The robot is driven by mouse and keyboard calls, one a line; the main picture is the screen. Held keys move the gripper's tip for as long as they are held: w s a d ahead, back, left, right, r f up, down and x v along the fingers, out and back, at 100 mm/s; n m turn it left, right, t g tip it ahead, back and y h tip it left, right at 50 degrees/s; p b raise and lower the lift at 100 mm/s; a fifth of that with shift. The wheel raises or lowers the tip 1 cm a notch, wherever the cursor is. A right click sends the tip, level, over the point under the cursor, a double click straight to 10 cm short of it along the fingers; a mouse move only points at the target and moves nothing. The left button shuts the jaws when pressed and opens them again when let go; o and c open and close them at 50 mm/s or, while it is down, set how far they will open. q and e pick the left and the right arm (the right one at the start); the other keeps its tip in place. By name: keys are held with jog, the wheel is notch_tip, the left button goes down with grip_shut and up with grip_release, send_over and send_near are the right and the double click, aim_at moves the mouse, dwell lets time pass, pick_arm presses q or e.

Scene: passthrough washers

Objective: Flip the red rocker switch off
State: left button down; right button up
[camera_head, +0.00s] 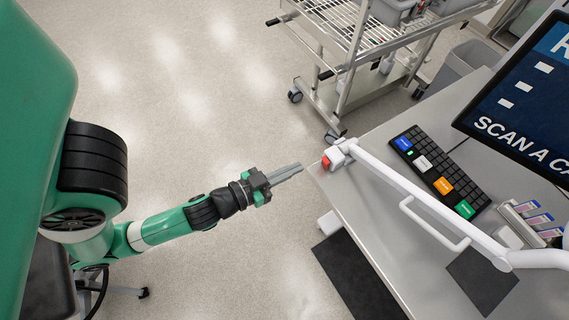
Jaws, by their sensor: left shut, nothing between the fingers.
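The red rocker switch (326,163) sits on the white end housing (338,154) of a white jointed arm, over the near left corner of the desk. My left gripper (301,167) is shut and empty. Its fingertips point at the switch from the left, with a small gap in the picture. I cannot tell from this view how their heights compare, or which way the rocker is tipped. My right gripper is not in view.
The white arm (420,205) with a handle crosses the grey desk (375,230). A black keyboard (440,172), a monitor (525,100) and a card holder (525,222) are on the right. A wire cart (350,40) stands behind.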

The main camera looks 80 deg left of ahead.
pick_arm(q)
jog(key=shift+b+v, duration=0.4)
jog(key=shift+v, duration=0.65)
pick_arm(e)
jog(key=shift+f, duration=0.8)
